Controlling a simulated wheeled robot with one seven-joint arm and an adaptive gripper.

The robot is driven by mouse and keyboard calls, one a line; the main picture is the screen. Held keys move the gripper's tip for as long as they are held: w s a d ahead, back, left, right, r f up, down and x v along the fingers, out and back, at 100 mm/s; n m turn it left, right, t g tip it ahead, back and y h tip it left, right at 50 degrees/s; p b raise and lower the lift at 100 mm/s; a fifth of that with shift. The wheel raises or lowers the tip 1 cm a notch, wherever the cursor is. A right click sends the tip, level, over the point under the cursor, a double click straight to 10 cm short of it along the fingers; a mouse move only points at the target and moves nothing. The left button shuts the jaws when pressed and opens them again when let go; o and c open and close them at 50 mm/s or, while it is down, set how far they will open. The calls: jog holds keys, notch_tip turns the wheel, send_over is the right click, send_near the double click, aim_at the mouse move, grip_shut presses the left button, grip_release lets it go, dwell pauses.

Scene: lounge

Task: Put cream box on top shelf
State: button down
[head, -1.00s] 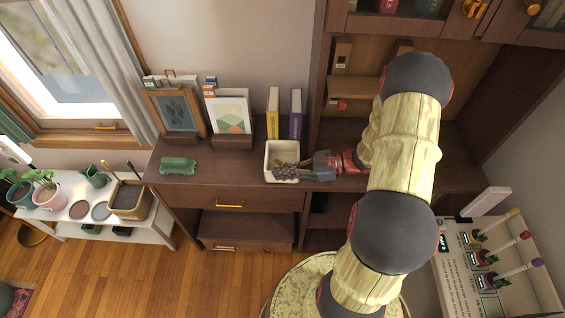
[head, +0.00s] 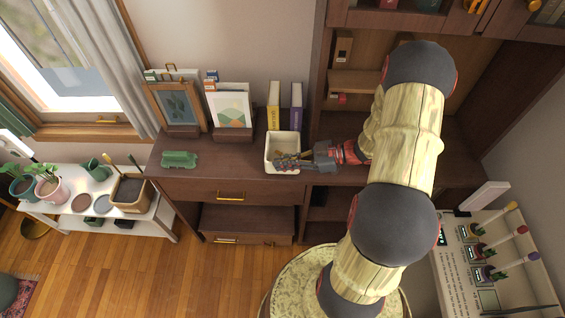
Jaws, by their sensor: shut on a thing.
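The cream box (head: 270,148) is an open-topped bin on the dark wooden cabinet top, near the foot of the tall shelf unit. Small dark and patterned items lie inside it. My gripper (head: 304,161) comes in from the right and is shut on the box's right wall. The exact finger contact is too small to make out. The tall shelf unit (head: 320,85) stands to the right, with a small shelf (head: 352,80) inside its open bay. My arm hides part of that bay.
A white plant bench (head: 150,222) is at left. A labelled white panel (head: 462,285) is at right.

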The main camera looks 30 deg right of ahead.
jog(key=s+a+r+p, duration=0.6)
jog(key=s+a+r, duration=0.2)
jog(key=a+r, duration=0.3)
jog(key=shift+s+a+r, duration=0.15)
jog(key=shift+r, duration=0.05)
